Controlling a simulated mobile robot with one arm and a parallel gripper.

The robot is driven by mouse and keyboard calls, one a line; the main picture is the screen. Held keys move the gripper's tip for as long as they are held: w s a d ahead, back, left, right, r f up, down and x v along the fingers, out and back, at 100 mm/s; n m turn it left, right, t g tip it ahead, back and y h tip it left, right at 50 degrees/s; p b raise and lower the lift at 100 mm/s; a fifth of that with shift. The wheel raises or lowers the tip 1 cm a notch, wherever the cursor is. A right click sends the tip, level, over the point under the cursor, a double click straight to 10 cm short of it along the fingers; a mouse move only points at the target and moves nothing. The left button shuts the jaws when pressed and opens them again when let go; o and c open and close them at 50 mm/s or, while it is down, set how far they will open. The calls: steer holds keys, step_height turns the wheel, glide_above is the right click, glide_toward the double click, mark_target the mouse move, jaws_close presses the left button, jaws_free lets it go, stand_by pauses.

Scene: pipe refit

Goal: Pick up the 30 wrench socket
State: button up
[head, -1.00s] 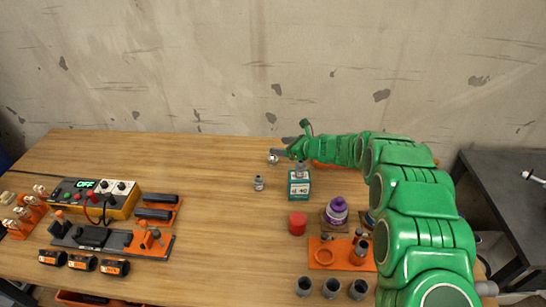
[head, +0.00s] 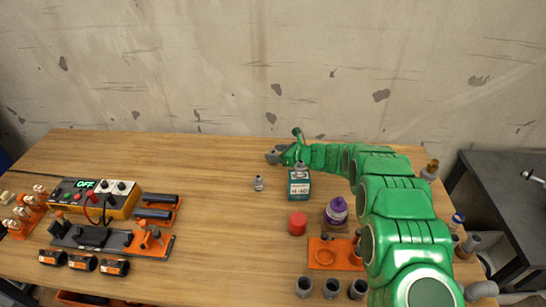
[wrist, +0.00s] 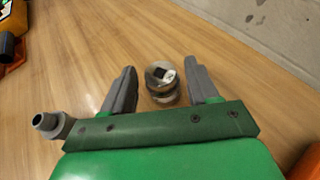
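A round metallic socket (wrist: 161,84) with a dark square hole stands on the wooden table in the wrist view. No size marking can be read on it. My gripper (wrist: 162,80) is open, its grey fingers on either side of the socket with a small gap to each. In the head view my gripper (head: 275,155) is low over the far middle of the table and hides the socket. A grey hollow fitting (wrist: 48,124) shows left of the gripper in the wrist view.
A green-and-white box (head: 299,189) with a small grey piece on top stands close beside my arm.

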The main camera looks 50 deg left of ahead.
steer(key=c, duration=1)
steer(key=shift+o, duration=0.2)
